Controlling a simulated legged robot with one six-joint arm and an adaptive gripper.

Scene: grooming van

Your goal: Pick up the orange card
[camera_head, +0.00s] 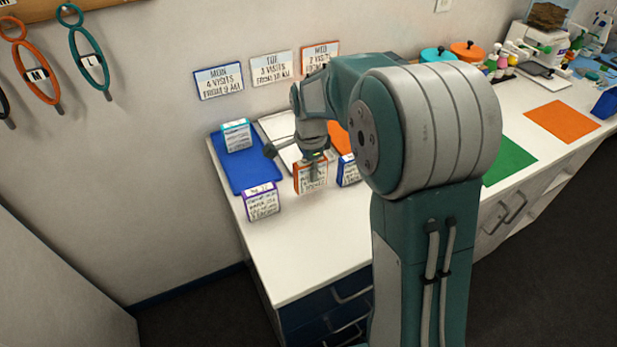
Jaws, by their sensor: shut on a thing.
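The orange card (309,178) is a white card with writing and an orange edge. It stands upright near the left end of the white counter (270,240), in front of the trays. My gripper (313,168) comes down from above and is shut on the orange card, with a finger across its front face. I cannot tell whether the card's lower edge touches the counter. My arm hides part of the counter behind and to the right.
A purple-edged card (262,202) stands left of the orange card and a blue-edged card (348,170) close to its right. A teal-edged card (237,136) is on the blue tray (258,175). Wall signs (219,81) hang behind. The counter's front left is clear.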

